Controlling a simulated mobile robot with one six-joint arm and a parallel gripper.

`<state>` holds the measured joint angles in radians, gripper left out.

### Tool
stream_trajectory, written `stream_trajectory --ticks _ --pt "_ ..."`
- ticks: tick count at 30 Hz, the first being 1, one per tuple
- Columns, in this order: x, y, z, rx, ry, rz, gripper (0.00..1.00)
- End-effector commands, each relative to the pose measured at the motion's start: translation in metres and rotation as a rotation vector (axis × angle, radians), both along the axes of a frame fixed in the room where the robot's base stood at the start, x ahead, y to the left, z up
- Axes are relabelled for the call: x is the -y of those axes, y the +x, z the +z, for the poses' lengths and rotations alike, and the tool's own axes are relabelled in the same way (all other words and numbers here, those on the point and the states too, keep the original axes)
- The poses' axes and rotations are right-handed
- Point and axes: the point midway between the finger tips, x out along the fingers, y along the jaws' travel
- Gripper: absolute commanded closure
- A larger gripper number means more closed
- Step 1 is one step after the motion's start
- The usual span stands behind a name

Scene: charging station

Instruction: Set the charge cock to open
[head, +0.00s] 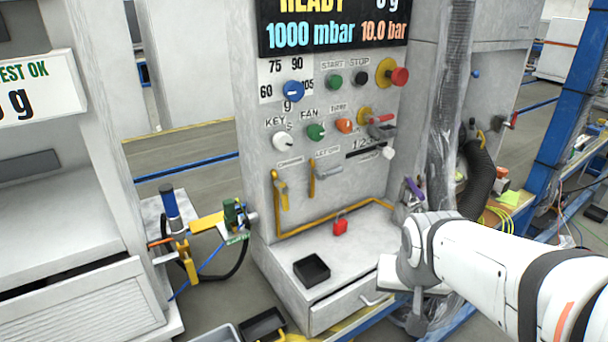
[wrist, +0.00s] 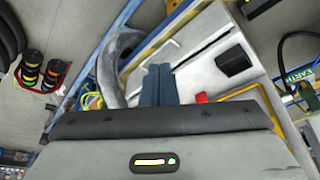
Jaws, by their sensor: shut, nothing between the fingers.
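Two cock levers are on the grey panel in the head view. The left one is a yellow lever (head: 281,191) hanging down below a small label. The right one (head: 313,180) has a yellow upright part and a grey arm pointing right. My gripper (wrist: 158,86) is shut and empty in the wrist view, above the station's lower ledge. In the head view my arm reaches in from the right, well below and right of both levers, and my fingers are not clear.
A drawer handle (head: 375,299) sticks out in front. Knobs and buttons fill the panel above. A wrapped column (head: 447,110) and black hose (head: 480,175) stand at right.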

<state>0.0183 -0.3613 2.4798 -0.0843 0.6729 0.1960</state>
Motion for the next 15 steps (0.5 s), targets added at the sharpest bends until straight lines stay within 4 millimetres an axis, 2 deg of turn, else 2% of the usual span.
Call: stream_trajectory --ticks 1,3,7,12,15 --pt "0.005 0.023 -0.008 0.067 0.004 -0.052 1.0" --pt "0.009 0.058 -0.012 0.188 0.028 -0.13 1.0" --pt "0.008 0.12 -0.015 0.418 0.143 -0.234 1.0" --pt "-0.015 0.184 -0.017 0.648 0.428 -0.296 1.0" --pt "-0.037 0.209 -0.018 0.722 0.654 -0.302 1.0"
